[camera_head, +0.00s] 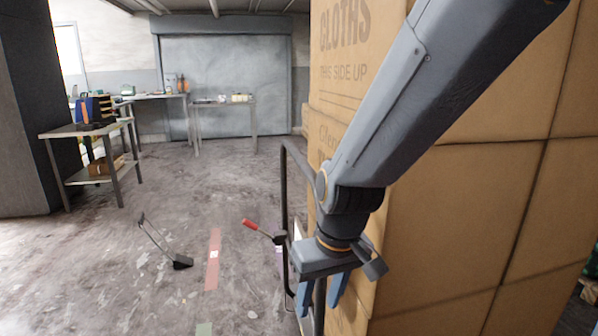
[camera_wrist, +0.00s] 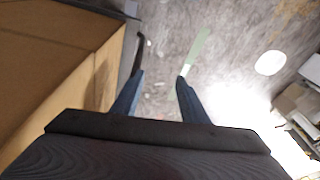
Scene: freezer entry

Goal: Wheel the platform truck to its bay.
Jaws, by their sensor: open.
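The platform truck's dark tubular handle (camera_head: 284,200) stands upright left of a tall stack of cardboard boxes (camera_head: 460,200). The boxes hide most of the truck's deck. My gripper (camera_head: 338,290) is open, with its blue fingers pointing down at the handle's near side. A dark upright shows between or behind the fingers; I cannot tell which. In the wrist view the open fingers (camera_wrist: 158,80) hold nothing, and a dark bar (camera_wrist: 139,55) is near the left fingertip. A red-gripped lever (camera_head: 252,225) sticks out left by the handle.
A black wedge with a long thin handle (camera_head: 180,262) lies on the floor at left. Red (camera_head: 212,265) and green (camera_head: 204,328) strips mark the floor. A shelved table (camera_head: 75,131) stands at left, and a bench (camera_head: 225,103) at the back. The middle floor is mostly clear.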

